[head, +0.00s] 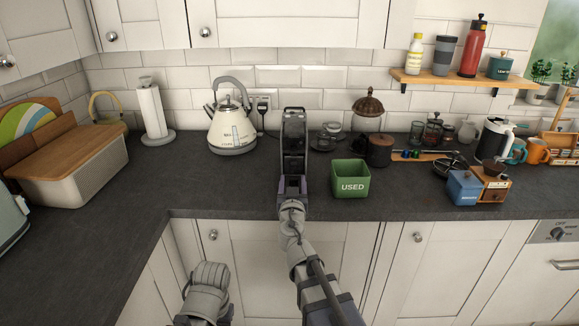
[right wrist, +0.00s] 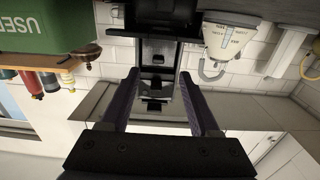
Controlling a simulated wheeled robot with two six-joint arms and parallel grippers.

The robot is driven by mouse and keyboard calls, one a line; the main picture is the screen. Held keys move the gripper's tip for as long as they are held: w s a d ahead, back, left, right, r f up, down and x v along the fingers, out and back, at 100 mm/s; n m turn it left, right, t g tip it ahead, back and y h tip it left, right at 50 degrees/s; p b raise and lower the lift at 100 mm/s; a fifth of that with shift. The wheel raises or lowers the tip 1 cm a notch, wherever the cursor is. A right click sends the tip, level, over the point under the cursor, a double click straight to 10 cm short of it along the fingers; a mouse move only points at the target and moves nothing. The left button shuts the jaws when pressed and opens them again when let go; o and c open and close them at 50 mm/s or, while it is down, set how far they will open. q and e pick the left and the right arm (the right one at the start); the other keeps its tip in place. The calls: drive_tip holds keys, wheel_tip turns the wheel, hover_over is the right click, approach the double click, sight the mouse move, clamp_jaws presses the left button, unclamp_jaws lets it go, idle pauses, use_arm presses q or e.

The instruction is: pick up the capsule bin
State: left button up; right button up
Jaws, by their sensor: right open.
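The capsule bin, a green open-topped box lettered USED (head: 350,179), stands on the slate worktop near its front edge. It also shows upside down at the top left of the right wrist view (right wrist: 40,27). My right gripper (head: 293,181) is left of the bin, apart from it, in front of a tall black machine (head: 294,130). In the right wrist view my right gripper (right wrist: 158,78) has its two fingers spread with no object held; the machine shows beyond them. Part of my left arm shows low in the head view, but its gripper is out of view.
A cream kettle (head: 231,130) stands left of the machine. A dark lidded jar (head: 379,150) is close behind the bin on the right. A blue box (head: 464,187) and a wooden grinder (head: 491,182) stand farther right. The worktop between bin and blue box is clear.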

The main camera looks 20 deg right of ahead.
sight(294, 164)
drive_tip(key=shift+r+x, duration=0.2)
drive_tip(key=shift+x, duration=3.6)
drive_tip(key=shift+s, duration=0.15)
clamp_jaws()
